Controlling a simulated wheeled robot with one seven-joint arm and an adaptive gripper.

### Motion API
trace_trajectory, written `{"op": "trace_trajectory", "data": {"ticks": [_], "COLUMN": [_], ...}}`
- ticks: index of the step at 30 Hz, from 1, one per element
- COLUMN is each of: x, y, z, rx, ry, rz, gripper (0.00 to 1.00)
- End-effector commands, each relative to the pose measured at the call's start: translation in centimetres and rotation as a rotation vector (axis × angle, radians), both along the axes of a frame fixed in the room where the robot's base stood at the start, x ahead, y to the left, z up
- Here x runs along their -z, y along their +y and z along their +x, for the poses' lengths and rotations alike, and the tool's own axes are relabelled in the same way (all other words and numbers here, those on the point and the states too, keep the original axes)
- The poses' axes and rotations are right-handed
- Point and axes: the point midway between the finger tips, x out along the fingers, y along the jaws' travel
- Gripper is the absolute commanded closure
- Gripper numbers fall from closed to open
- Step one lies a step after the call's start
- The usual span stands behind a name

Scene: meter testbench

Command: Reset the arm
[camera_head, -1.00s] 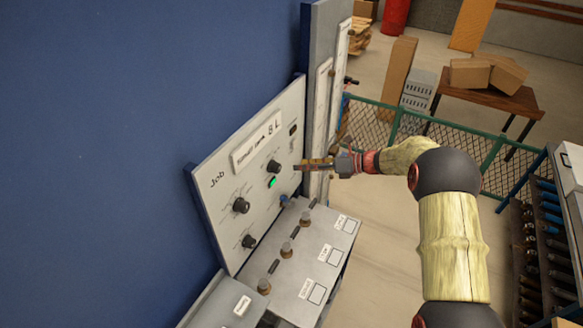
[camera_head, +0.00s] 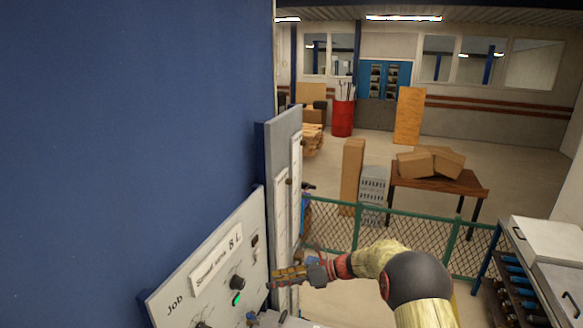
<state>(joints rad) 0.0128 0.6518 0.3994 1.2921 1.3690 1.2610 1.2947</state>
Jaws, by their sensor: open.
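My arm comes in from the bottom right, and my gripper (camera_head: 276,279) points left toward the control panel (camera_head: 212,266). The jaws are open, and I see nothing between them. The fingertips are close to the panel's right edge, near a black knob (camera_head: 237,283); I cannot tell whether they touch the panel. A green light (camera_head: 236,299) glows just below that knob. The panel bears a label reading "8 L" and the word "Job". Its lower part is cut off by the picture's bottom edge.
A large blue wall (camera_head: 120,130) fills the left. A green mesh fence (camera_head: 405,227) stands behind my arm. Beyond it are a brown table (camera_head: 440,182) with cardboard boxes (camera_head: 430,162) and a red barrel (camera_head: 342,118). A rack (camera_head: 515,275) stands at the right. Open floor lies at the back.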

Motion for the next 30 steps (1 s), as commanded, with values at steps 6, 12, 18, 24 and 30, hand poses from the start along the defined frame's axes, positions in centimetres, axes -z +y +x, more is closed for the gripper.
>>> {"op": "trace_trajectory", "data": {"ticks": [6, 12, 18, 24, 30], "x": [6.2, 7.8, 7.8, 7.7, 7.8], "y": [-2.0, -5.3, -9.0, -12.7, -16.0], "z": [-5.8, -12.5, -18.3, -23.4, -28.0], "rx": [-0.227, -0.524, -0.81, -1.069, -1.293], "ry": [-0.208, -0.459, -0.695, -0.896, -1.057], "rz": [-0.191, -0.362, -0.494, -0.6, -0.698], "gripper": [0.51, 0.51, 0.51, 0.51, 0.51]}}
